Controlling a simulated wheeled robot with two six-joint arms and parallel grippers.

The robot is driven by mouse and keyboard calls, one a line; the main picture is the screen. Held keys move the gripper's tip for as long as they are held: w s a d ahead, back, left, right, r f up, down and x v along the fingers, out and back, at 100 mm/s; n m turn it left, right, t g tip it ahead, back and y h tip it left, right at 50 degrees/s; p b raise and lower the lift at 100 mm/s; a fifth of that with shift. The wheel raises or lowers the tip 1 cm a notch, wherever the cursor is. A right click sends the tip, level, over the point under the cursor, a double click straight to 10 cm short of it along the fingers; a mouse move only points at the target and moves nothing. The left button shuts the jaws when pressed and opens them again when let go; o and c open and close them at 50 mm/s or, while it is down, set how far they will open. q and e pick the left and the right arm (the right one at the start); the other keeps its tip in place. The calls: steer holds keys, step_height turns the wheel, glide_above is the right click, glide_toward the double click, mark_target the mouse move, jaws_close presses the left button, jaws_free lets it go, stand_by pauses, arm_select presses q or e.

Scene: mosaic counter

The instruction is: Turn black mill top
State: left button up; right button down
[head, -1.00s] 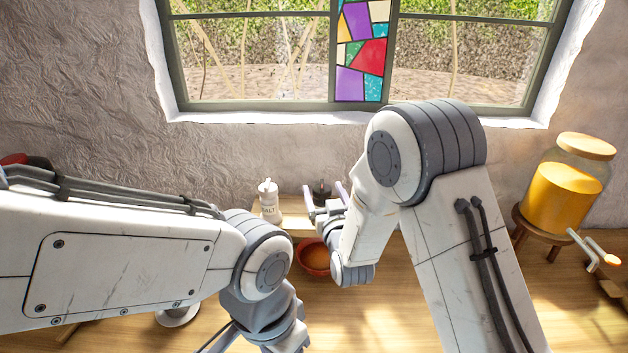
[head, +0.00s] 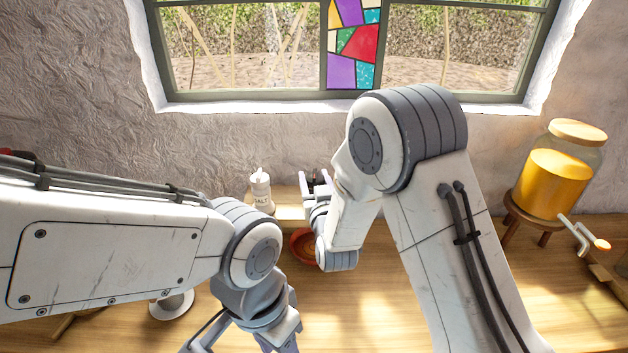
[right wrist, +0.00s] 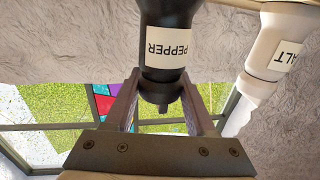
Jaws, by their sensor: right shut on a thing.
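The black mill, labelled PEPPER (right wrist: 170,52), shows upside down in the right wrist view, with its dark knob (right wrist: 162,98) between my right fingers. My right gripper (right wrist: 162,112) is shut on the mill top. In the head view my right gripper (head: 316,184) is at the back of the counter, and only a small dark part of the mill (head: 321,189) shows between its fingers. My left gripper (head: 277,338) is low in the head view, away from the mill; its fingertips are not clear.
A white salt shaker (head: 260,190) stands close left of the mill; it also shows in the right wrist view (right wrist: 280,48). A reddish bowl (head: 303,246) is in front, partly hidden by my right arm. A jar of orange liquid (head: 552,183) stands far right on a wooden stand (head: 520,210).

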steer(key=m+h+b, duration=0.1)
steer(key=m+h, duration=0.1)
steer(key=h, duration=0.1)
steer(key=shift+a+f, duration=0.1)
steer(key=shift+a, duration=0.05)
steer(key=m+h+b, duration=0.1)
steer(key=h, duration=0.1)
steer(key=shift+m+h, duration=0.3)
steer(key=shift+h, duration=0.1)
steer(key=m+h, duration=0.2)
steer(key=h, duration=0.1)
steer(key=shift+g, duration=0.3)
steer(key=shift+d+m+g+h, duration=0.15)
steer(key=shift+m+g+h, duration=0.65)
steer(key=shift+h, duration=0.45)
steer(key=shift+d+m+g+h, duration=0.1)
steer(key=shift+m+g+h, duration=0.4)
steer(key=shift+m+h, duration=0.65)
steer(key=shift+g+h, duration=0.3)
steer(key=shift+h, duration=0.2)
steer(key=shift+c, duration=1.1)
jaws_free()
